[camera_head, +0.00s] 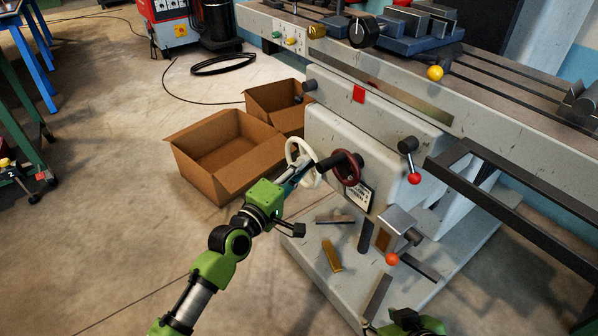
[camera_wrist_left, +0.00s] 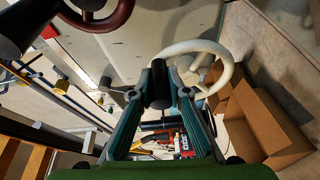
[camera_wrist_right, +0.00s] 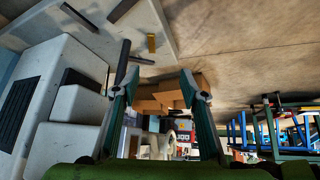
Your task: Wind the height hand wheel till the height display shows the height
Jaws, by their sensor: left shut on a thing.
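A white hand wheel (camera_head: 301,150) and a dark red hand wheel (camera_head: 347,178) sit side by side on the grey machine. Both also show in the left wrist view, the white wheel (camera_wrist_left: 228,72) ahead and the red wheel (camera_wrist_left: 112,20) at the top left. My left gripper (camera_head: 296,178) is at the white wheel, its fingers (camera_wrist_left: 165,88) shut on that wheel's black handle (camera_wrist_left: 158,90). A small white plate with dark marks (camera_head: 358,195) is below the red wheel; its writing is too small to read. My right gripper (camera_wrist_right: 158,85) is open and empty, away from the wheels.
Two open cardboard boxes (camera_head: 185,152) stand on the floor left of the machine. A lever with a red knob (camera_head: 414,179) and a grey block with an orange knob (camera_head: 392,258) are to the right. Loose bars, one brass (camera_head: 332,256), lie on the machine's base.

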